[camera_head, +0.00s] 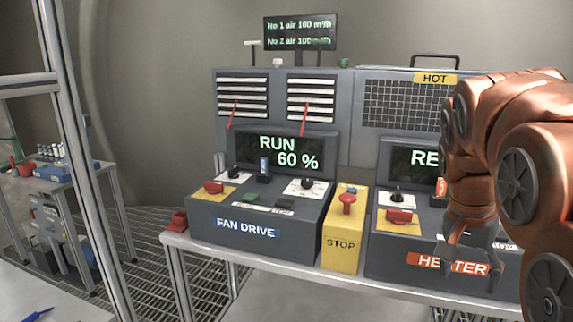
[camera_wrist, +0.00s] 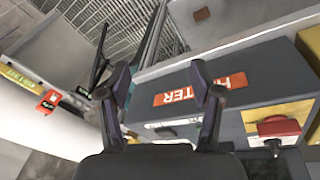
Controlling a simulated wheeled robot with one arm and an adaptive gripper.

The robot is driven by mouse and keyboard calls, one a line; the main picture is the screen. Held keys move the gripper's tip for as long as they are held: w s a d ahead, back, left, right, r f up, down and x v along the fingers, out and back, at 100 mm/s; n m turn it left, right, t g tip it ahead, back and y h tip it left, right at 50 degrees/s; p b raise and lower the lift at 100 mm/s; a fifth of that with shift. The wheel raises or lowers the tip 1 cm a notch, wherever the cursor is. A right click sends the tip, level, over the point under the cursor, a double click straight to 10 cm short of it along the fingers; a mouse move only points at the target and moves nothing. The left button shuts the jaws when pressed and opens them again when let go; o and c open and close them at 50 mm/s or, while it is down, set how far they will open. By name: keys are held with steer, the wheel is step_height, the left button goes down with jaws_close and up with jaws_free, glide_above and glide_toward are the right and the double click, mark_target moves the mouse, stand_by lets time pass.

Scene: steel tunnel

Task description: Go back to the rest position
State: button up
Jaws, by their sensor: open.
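My gripper (camera_head: 470,240) hangs at the end of my orange arm at the right of the head view, in front of the heater console (camera_head: 385,255). In the wrist view my gripper (camera_wrist: 165,80) has its two fingers spread apart with nothing between them. Beyond the fingers the orange HEATER label (camera_wrist: 205,90) shows on the console's face. In the head view my gripper and arm hide part of that label and the right side of the heater console. I cannot tell whether the fingers touch the console.
The fan drive console (camera_head: 255,215) reads RUN 60 %. A yellow STOP box (camera_head: 343,240) with a red button stands between the consoles. The bench's front edge (camera_head: 300,272) runs below them. A side table (camera_head: 45,172) with bottles stands at the left behind a metal post.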

steer(key=s+a+f+n+y+p, duration=0.1)
steer(key=s+a+f+n+p, duration=0.1)
steer(key=s, duration=0.4)
steer(key=s+a+f+n+g+p, duration=0.1)
steer(key=s+a+f+n, duration=0.3)
steer(key=s+a+f, duration=0.1)
steer(key=s+a+f+n+y+p, duration=0.1)
steer(key=s+a+f+n+p, duration=0.1)
steer(key=s+a, duration=0.4)
steer(key=s+f+n, duration=0.1)
steer(key=s, duration=0.2)
steer(key=shift+s+f+n+g+y+p, duration=0.25)
steer(key=shift+f+n+g+y+p, duration=0.05)
steer(key=shift+n+g+p, duration=0.1)
steer(key=shift+c, duration=0.3)
